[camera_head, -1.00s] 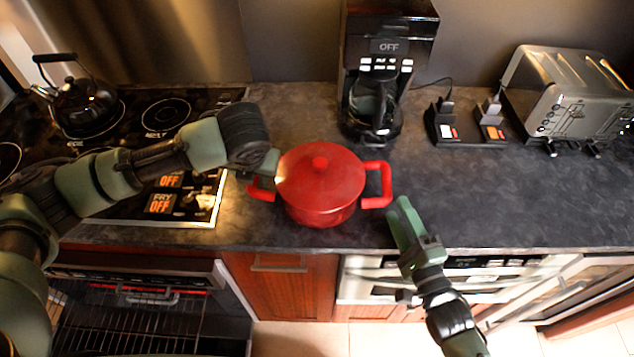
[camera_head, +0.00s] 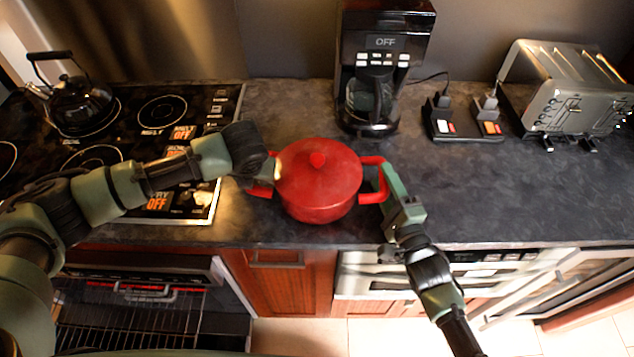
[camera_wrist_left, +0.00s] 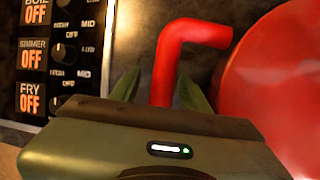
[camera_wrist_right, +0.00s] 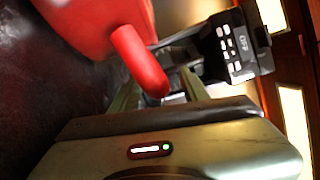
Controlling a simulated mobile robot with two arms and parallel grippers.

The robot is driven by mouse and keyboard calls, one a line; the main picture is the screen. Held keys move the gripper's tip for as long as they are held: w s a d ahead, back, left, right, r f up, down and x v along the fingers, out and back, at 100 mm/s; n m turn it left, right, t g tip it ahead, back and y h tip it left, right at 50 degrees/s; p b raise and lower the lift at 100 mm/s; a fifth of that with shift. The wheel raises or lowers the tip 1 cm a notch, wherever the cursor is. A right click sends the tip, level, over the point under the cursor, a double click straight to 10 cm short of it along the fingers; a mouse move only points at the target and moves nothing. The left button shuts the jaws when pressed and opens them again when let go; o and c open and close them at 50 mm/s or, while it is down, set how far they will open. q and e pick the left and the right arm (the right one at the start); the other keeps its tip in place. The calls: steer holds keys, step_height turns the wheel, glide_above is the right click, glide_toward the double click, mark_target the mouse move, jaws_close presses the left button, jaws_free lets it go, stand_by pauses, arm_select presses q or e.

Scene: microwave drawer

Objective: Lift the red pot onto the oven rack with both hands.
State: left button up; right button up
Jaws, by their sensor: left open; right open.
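The red pot (camera_head: 318,196), with its lid on, stands upright on the dark counter between my two grippers. My left gripper (camera_head: 262,174) is at its left handle; in the left wrist view the open fingers (camera_wrist_left: 155,88) stand on either side of the red handle (camera_wrist_left: 190,32). My right gripper (camera_head: 384,182) is at the right handle; in the right wrist view its open fingers (camera_wrist_right: 160,92) are around the end of the red handle (camera_wrist_right: 138,58). The oven rack (camera_head: 130,325) shows inside the open oven at the lower left.
A cooktop (camera_head: 130,125) with a black kettle (camera_head: 78,105) lies to the left. A coffee maker (camera_head: 382,70) stands behind the pot. A toaster (camera_head: 570,88) is at the back right. The counter (camera_head: 490,195) right of the pot is clear.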

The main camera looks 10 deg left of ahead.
arm_select(q)
steer(key=shift+d, duration=0.1)
jaws_close()
arm_select(e)
jaws_close()
steer(key=shift+f, duration=0.1)
stand_by(0.8)
arm_select(q)
steer(key=shift+w+r, duration=0.3)
steer(key=shift+r, duration=0.05)
arm_select(e)
steer(key=shift+w+r, duration=0.15)
steer(key=shift+r, duration=0.3)
